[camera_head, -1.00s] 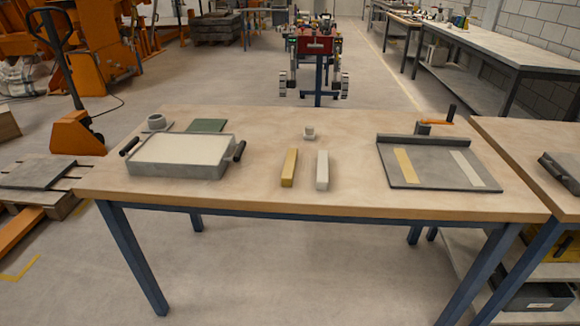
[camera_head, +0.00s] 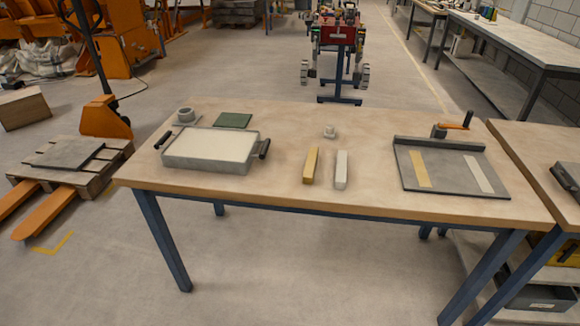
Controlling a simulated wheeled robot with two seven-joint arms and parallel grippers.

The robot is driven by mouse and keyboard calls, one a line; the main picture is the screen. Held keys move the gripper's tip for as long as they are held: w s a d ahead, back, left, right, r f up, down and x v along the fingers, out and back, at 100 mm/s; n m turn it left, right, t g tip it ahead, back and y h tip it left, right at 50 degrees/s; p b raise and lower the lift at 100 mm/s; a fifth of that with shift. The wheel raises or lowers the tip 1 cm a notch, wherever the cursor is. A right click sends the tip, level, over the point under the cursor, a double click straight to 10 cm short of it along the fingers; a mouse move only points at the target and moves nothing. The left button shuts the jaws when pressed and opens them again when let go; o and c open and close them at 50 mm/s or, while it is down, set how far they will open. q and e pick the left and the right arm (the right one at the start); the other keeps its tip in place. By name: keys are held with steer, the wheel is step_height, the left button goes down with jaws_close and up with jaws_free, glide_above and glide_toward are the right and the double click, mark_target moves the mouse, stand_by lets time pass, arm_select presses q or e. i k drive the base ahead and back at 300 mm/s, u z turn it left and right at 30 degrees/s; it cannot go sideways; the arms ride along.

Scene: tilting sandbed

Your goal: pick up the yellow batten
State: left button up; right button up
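The yellow batten (camera_head: 311,166) lies near the middle of the wooden table (camera_head: 270,187), its long side running away from me. A white batten (camera_head: 341,170) lies beside it on the right, roughly parallel, with a narrow gap between them. The sandbed (camera_head: 208,150), a grey tray with pale sand and a dark handle at each side, sits on the left of the table. Neither of my grippers is in view.
A grey board (camera_head: 451,170) with a yellow strip and a white strip lies on the right. A small white block (camera_head: 329,131) stands behind the battens. Bare tabletop surrounds the battens.

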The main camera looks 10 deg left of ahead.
mark_target(307, 179)
steer(key=u, duration=0.05)
steer(key=k, duration=0.35)
steer(key=u, duration=1.4)
steer(key=i, duration=1.05)
steer(key=z, duration=0.25)
